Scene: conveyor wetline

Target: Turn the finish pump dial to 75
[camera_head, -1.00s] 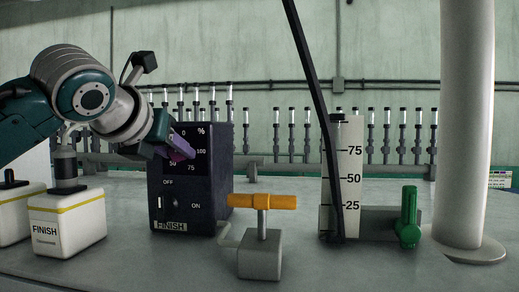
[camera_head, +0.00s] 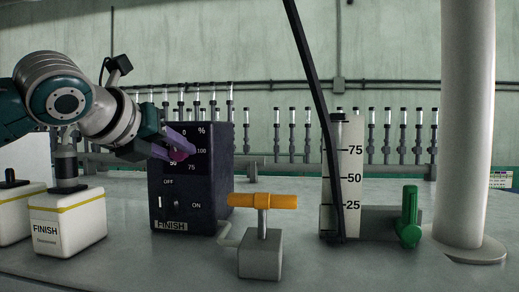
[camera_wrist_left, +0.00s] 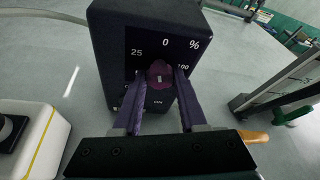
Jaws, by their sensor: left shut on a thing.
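The finish pump box (camera_head: 210,190) is dark blue, with a scale marked 0 to 100 % and a FINISH label. Its dial is a magenta knob, seen in the left wrist view (camera_wrist_left: 159,73) with a small pale mark on its face. I cannot tell which number it points to. My left gripper (camera_head: 179,148) has purple fingers, one on each side of the knob, and is shut on it. In the head view the fingers and wrist hide part of the knob and the scale's left side. The ON/OFF switch (camera_head: 176,203) sits below the scale. My right gripper is out of view.
A white FINISH container (camera_head: 68,230) stands left of the box. Further right are a level gauge (camera_head: 346,165), a green handle (camera_head: 409,215) and a thick pale post (camera_head: 467,120).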

